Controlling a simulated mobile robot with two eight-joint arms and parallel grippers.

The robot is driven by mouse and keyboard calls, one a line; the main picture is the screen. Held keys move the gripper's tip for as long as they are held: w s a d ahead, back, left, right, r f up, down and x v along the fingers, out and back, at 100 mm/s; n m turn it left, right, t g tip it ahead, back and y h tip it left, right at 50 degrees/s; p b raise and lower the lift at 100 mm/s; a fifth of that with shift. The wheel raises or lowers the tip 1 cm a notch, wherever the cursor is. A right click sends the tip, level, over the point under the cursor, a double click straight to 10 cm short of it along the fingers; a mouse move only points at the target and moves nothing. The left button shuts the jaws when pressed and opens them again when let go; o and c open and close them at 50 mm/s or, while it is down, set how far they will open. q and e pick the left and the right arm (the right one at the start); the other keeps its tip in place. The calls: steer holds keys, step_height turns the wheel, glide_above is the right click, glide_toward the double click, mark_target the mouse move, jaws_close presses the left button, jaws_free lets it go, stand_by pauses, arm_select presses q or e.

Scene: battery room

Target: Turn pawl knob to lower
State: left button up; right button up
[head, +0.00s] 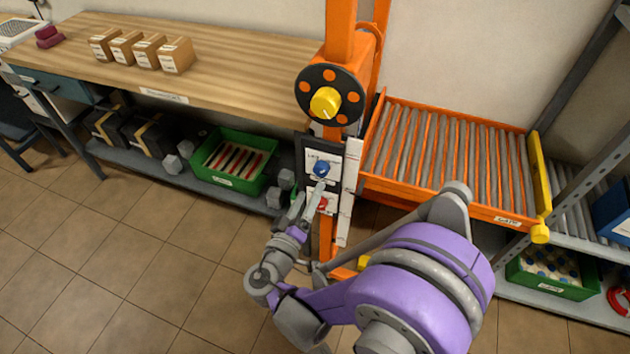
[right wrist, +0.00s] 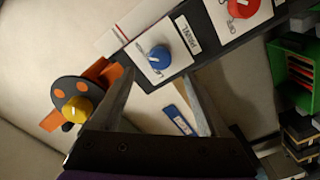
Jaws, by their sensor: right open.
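The blue knob (head: 321,168) is on a white plate on the dark panel of the orange post. It also shows in the right wrist view (right wrist: 159,55), beside a label that seems to read PAWL, with a light pointer line on its face. My right gripper (head: 309,192) is open and empty, just below and left of the blue knob. In the right wrist view, the fingertips (right wrist: 157,76) point toward the blue knob, which is beyond them and not between them. My left gripper is not in view.
A red knob (head: 322,204) sits below the blue one, close to the fingers. A black crank wheel with a yellow knob (head: 325,102) is above. An orange roller deck (head: 450,155) stands right; a wooden bench (head: 230,70) stands left.

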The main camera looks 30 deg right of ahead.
steer(key=v, duration=0.4)
stand_by(0.5)
